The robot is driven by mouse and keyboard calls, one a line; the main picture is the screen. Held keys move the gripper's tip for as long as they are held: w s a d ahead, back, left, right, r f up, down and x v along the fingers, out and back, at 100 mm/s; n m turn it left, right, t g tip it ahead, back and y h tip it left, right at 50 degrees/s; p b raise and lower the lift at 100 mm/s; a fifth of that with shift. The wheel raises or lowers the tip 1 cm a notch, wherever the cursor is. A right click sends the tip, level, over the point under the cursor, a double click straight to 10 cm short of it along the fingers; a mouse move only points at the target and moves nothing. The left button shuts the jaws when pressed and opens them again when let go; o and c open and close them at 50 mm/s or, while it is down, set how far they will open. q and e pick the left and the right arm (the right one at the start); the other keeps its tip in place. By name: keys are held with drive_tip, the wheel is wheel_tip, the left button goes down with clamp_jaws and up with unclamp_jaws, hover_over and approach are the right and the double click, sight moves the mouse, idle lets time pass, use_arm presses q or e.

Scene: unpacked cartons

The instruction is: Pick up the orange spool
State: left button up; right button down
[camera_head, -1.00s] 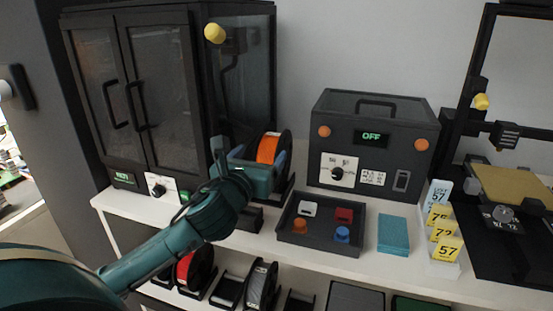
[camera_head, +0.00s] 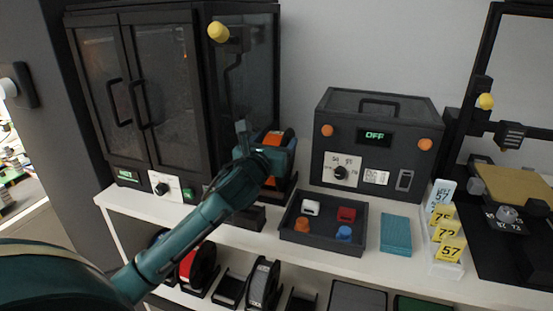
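The orange spool (camera_head: 276,141), with dark flanges, stands upright in a dark holder on the white shelf, right of the black cabinet. My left gripper (camera_head: 267,146) comes from the lower left and is at the spool, its fingers spread apart to either side of it. The gripper hides the lower part of the spool. Whether the fingers touch it cannot be seen. My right gripper is not in view.
A dark tray (camera_head: 322,240) with small coloured pieces and an oven-like box (camera_head: 376,140) reading OFF stand to the right. The black cabinet (camera_head: 150,95) is close on the left. A red spool (camera_head: 197,268) and a grey spool (camera_head: 263,284) sit on the lower shelf.

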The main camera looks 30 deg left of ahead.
use_arm(q)
clamp_jaws()
drive_tip(key=shift+r, duration=0.1)
idle(0.5)
